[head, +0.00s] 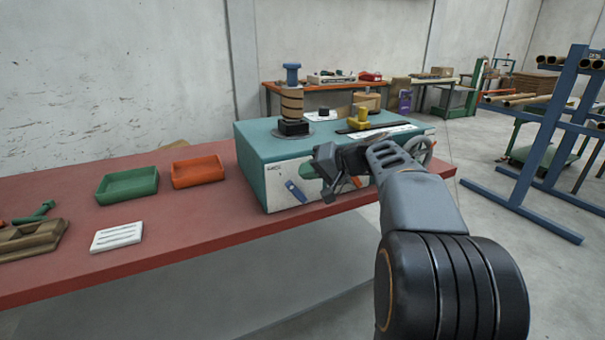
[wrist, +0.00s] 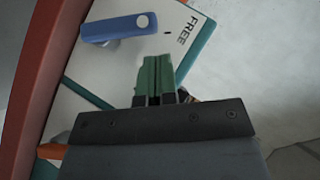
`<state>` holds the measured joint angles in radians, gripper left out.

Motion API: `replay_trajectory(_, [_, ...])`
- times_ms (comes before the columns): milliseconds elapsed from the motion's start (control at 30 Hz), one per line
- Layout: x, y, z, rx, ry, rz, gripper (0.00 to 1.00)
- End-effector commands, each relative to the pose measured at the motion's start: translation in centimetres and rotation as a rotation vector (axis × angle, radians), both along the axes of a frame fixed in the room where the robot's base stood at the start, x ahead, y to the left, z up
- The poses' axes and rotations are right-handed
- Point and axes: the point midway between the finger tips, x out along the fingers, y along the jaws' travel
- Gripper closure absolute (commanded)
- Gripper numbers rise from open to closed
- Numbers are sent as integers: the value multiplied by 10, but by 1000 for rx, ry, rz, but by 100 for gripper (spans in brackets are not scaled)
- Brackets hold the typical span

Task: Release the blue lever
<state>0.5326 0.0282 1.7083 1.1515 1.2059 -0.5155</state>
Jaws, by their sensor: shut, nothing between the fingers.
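The blue lever (head: 296,191) is on the white front panel (head: 281,181) of the teal machine (head: 252,165). In the head view it slants from upper left to lower right. In the wrist view the lever (wrist: 112,30) lies at the upper left, and its round end is close to the printed word FREE (wrist: 187,30). My gripper (head: 305,171) is in front of the panel, just right of and slightly above the lever in the head view. Its green fingers (wrist: 155,62) are shut and empty, and they appear apart from the lever.
The machine stands on a red table (head: 180,237), with a brown-banded spool (head: 292,104) on top. A blue rack (head: 540,150) stands at the right.

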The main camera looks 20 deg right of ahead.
Motion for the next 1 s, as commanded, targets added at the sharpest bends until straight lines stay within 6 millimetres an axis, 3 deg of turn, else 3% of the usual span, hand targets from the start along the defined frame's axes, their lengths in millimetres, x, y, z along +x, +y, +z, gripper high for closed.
replay_trajectory(67, [1, -13, 16, 0, 1, 1, 100])
replay_trajectory(500, [-54, -60, 42, -1, 1, 1, 100])
replay_trajectory(1000, [-67, -71, 49, -1, 0, 4, 100])
